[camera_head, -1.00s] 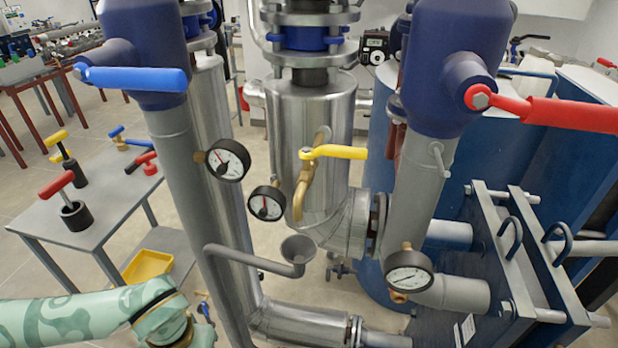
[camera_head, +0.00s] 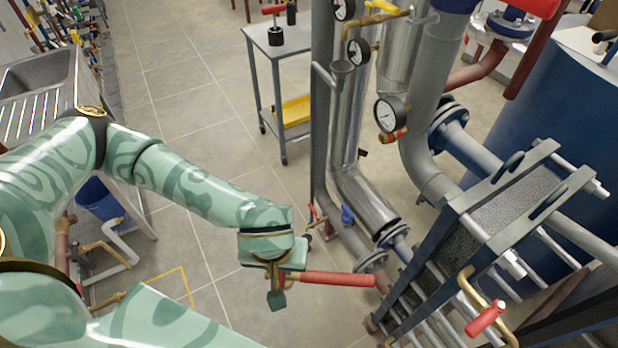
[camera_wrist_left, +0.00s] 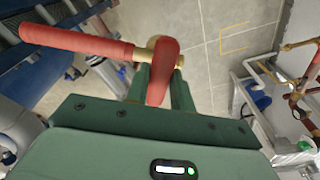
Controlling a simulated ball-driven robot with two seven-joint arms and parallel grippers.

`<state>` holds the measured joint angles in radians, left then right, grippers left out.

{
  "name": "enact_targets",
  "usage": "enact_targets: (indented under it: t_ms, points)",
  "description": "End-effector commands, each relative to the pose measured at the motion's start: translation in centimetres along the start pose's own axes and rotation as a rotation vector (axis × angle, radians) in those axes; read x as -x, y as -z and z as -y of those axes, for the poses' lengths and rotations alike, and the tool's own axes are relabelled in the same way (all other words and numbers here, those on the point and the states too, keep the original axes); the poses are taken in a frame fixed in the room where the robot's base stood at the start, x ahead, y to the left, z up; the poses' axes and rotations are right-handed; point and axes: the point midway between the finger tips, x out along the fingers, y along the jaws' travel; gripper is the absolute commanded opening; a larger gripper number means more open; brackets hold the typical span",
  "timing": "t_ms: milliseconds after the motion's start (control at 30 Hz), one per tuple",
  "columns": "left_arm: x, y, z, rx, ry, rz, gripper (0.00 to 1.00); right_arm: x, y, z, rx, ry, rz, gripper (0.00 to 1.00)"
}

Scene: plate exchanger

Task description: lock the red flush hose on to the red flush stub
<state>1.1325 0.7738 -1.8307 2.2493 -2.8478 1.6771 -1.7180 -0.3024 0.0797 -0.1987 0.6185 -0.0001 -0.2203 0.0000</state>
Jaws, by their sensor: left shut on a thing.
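My left gripper (camera_head: 276,284) is out over the floor, left of the exchanger in the head view. It is shut on the handle of a red and brass fitting, which I take for the red flush hose (camera_head: 338,279). Its long red sleeve points right in the head view. In the left wrist view the hose sleeve (camera_wrist_left: 75,40) runs left from a brass piece, and the red handle (camera_wrist_left: 163,70) lies between the fingers of my left gripper (camera_wrist_left: 160,92). I cannot surely pick out the red flush stub. My right gripper is not in view.
The plate exchanger (camera_head: 510,225) stands at the right, with a red-handled brass valve (camera_head: 485,319) low in front. A grey pipe with flanges (camera_head: 365,205) stands close beyond the hose. A table (camera_head: 268,48) and a sink (camera_head: 40,85) stand farther back. Open floor (camera_head: 220,150) lies between.

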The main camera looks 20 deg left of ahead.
Motion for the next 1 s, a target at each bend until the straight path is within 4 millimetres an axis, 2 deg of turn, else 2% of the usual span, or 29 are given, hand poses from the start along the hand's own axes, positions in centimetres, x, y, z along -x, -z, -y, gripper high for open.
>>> enact_targets:
  t_ms: [267,433,667,1000]
  points:
    - [1.1,-1.7,-1.7,0.182,0.031,-0.086,0.0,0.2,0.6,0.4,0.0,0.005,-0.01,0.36]
    - [2.4,-3.3,-3.6,0.405,0.086,-0.167,0.0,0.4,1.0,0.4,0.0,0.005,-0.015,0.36]
    - [5.0,-4.5,-6.5,0.872,0.262,-0.302,0.0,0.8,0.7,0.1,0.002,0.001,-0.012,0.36]
    - [8.4,-2.9,-9.3,1.577,0.65,-0.394,0.0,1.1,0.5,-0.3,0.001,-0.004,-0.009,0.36]
